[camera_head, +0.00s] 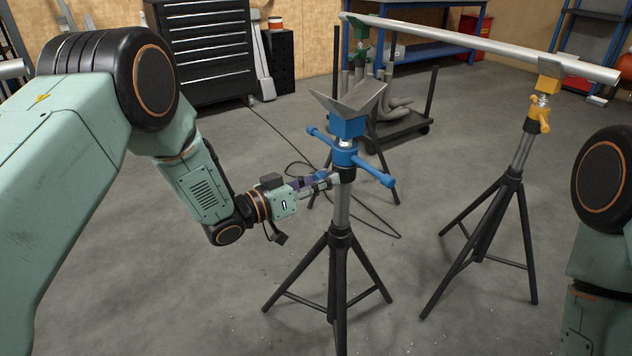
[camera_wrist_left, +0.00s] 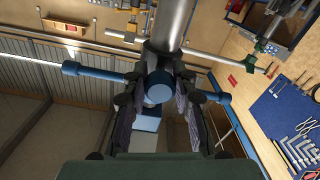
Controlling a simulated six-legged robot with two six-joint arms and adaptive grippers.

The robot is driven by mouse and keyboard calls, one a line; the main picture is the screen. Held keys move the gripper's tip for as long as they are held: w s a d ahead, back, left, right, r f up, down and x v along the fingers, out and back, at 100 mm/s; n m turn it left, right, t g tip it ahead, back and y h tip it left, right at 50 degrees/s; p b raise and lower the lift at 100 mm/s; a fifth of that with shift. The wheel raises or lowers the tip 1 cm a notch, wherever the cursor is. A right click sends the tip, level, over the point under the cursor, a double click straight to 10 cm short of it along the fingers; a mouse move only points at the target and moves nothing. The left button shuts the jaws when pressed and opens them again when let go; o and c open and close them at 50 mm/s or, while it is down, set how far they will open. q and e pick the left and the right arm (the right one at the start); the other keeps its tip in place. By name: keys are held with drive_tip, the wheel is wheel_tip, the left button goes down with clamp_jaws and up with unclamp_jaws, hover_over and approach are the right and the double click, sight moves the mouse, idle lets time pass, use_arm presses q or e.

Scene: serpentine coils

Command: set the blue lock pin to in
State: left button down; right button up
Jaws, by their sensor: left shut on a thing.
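The blue lock pin shows in the left wrist view as a round blue end (camera_wrist_left: 157,88) between the two dark finger pads. In the head view only a little blue of it shows at the fingertips. My left gripper (camera_head: 322,182) reaches in from the left and is shut on the pin, just below the blue cross handle (camera_head: 376,175) of the near tripod stand (camera_head: 341,210). The wrist view also shows my left gripper (camera_wrist_left: 158,98). How far the pin sits in the stand is hidden. My right gripper is out of view.
The near stand carries an empty grey V-shaped head (camera_head: 352,100). Behind it, a long pipe (camera_head: 480,45) rests on a yellow-headed stand (camera_head: 520,150) and a green-headed one (camera_head: 362,45). A cart (camera_head: 400,130) and black tool chest (camera_head: 207,50) stand behind. A cable crosses the floor.

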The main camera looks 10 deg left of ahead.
use_arm(q)
drive_tip(key=c, duration=1.5)
unclamp_jaws()
drive_tip(key=shift+d, duration=0.1)
drive_tip(key=shift+o, duration=1.4)
drive_tip(key=shift+w+d+f, duration=0.1)
drive_tip(key=shift+w, duration=0.05)
drive_tip(key=shift+o, duration=0.9)
drive_tip(key=v, duration=1.2)
